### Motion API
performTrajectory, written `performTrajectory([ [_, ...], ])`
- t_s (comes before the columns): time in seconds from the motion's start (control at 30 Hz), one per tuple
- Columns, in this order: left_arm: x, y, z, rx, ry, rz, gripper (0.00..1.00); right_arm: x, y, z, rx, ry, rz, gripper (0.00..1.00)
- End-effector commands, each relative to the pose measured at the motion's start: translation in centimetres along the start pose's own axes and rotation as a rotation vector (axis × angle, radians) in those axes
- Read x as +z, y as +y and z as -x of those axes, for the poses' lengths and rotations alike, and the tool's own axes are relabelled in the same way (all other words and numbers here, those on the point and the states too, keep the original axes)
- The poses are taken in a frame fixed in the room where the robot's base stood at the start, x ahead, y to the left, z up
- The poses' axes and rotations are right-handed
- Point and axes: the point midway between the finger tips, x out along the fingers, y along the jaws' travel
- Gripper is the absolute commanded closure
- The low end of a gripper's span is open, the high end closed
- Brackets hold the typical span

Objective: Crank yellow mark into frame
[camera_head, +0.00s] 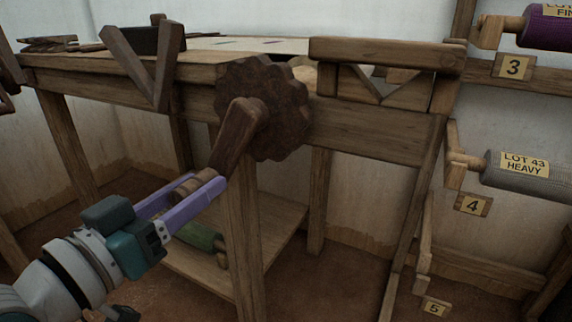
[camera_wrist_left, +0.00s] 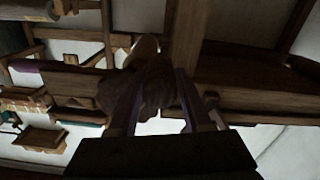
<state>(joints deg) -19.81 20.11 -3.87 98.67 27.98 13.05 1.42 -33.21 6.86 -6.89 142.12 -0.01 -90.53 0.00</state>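A dark, scalloped wheel (camera_head: 270,100) sits on the side of the wooden loom frame (camera_head: 375,128). A wooden crank arm (camera_head: 235,135) slopes from its hub down to the left and ends in a turned handle (camera_head: 188,188). My left gripper (camera_head: 204,184) has its two purple fingers on either side of this handle and appears closed on it. In the left wrist view, the handle (camera_wrist_left: 157,92) lies between the fingers. A pale cloth (camera_head: 250,45) with small coloured marks lies on the loom top. I cannot make out a yellow mark.
Wooden legs stand below the crank, with a low shelf (camera_head: 270,232) holding a green roll (camera_head: 200,236). At the right, a rack carries a purple spool (camera_head: 545,28) and a grey spool (camera_head: 530,178) beside numbered plates. A V-shaped wooden bracket (camera_head: 145,65) stands left of the wheel.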

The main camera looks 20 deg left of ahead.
Motion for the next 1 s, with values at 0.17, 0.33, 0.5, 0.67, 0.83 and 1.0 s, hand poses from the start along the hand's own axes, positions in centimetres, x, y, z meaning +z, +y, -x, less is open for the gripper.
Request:
performTrajectory([
  [0.17,0.01,0.0,0.02,0.0,0.0,0.0,0.72,0.03,0.03,-0.01,0.001,-0.001,0.001,0.5],
  [0.33,0.01,-0.01,0.02,0.0,0.0,0.0,0.91,0.04,0.04,-0.01,0.001,-0.001,0.001,0.5],
  [0.5,0.01,-0.01,0.02,0.0,0.0,0.0,1.0,0.05,0.05,-0.02,0.001,-0.001,0.001,0.5],
  [0.67,0.02,-0.01,0.02,0.0,0.0,0.0,1.0,0.06,0.05,-0.02,0.001,-0.002,0.001,0.5],
  [0.83,0.02,-0.01,0.02,0.0,0.0,0.0,1.0,0.06,0.05,-0.02,0.001,-0.002,0.001,0.5],
  [1.0,0.02,-0.01,0.02,0.0,0.0,0.0,1.0,0.07,0.04,-0.02,0.001,-0.002,0.001,0.5],
])
